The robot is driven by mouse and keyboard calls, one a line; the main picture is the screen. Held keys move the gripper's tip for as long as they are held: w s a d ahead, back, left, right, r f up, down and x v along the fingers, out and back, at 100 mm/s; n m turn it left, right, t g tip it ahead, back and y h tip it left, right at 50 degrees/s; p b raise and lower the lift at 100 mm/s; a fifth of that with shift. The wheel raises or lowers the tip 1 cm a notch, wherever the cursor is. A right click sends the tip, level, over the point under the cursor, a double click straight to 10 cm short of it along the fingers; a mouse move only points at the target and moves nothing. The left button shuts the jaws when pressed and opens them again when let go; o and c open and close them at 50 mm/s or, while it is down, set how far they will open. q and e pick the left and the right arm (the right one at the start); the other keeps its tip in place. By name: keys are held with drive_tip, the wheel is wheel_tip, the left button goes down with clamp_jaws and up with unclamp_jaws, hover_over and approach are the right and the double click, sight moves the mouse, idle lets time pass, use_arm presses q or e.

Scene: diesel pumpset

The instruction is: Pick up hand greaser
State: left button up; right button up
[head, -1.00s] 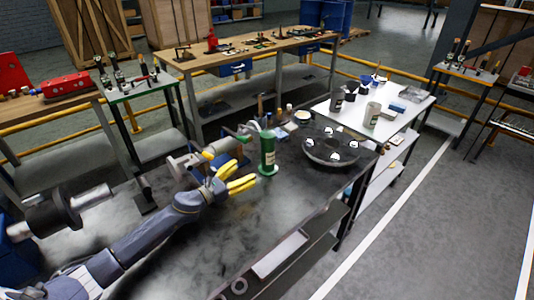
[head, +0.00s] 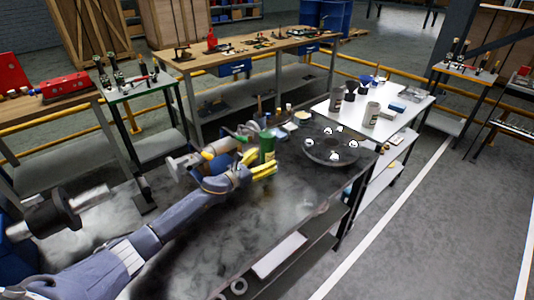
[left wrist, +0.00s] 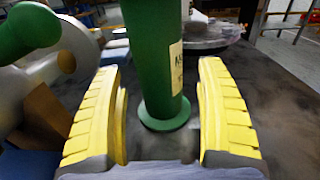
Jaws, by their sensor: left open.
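The hand greaser (head: 267,146) is a green upright cylinder with a pale label, standing on the dark workbench (head: 215,245). In the left wrist view its green body (left wrist: 158,60) and round base stand between the yellow fingers. My left gripper (head: 264,171) is open, with one finger on each side of the greaser and a gap visible on both sides. In the head view the fingers partly hide the lower part of the greaser. My right gripper is not in view.
A dark round flanged plate (head: 333,147) lies right of the greaser. Grey and green machine parts (left wrist: 35,50) stand close on the left. A white table (head: 350,118) with cups is beyond. The bench front is clear.

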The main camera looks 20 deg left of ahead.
use_arm(q)
drive_tip(key=shift+x, duration=1.05)
drive_tip(key=c, duration=1.6)
drive_tip(key=shift+r, duration=0.2)
clamp_jaws()
